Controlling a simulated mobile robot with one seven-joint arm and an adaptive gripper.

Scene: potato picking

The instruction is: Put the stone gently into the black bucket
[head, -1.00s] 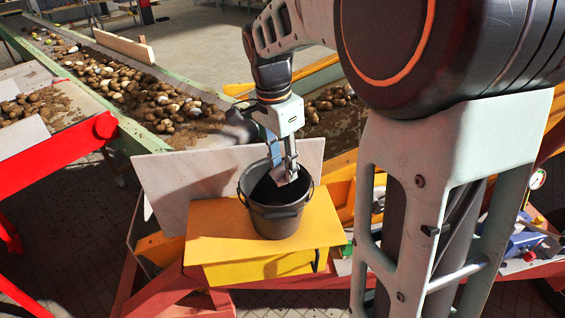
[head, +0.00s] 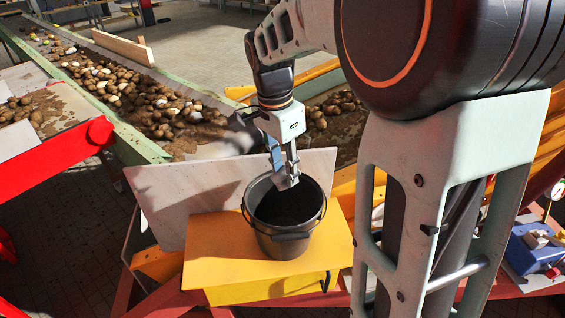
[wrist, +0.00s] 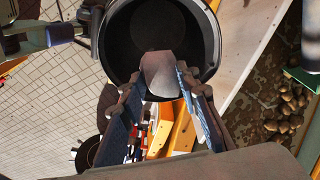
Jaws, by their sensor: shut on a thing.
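The stone (wrist: 159,74) is a grey-brown lump between the two blue-padded fingers of my gripper (wrist: 158,82) in the wrist view. My gripper is shut on it. In the head view my gripper (head: 284,178) points down at the far rim of the black bucket (head: 284,246), and the stone is mostly hidden by the fingers. The bucket stands upright on a yellow platform (head: 215,250). Its dark inside looks empty in the head view. In the wrist view the bucket (wrist: 107,45) lies beyond the stone, which overlaps its near rim. I cannot tell the stone's exact height above the rim.
A pale upright board (head: 215,190) stands behind the bucket. Beyond it a conveyor (head: 85,98) carries many potatoes. A red bar (head: 60,160) juts in at the left. Blue equipment (head: 535,250) sits at the right. The platform left of the bucket is bare.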

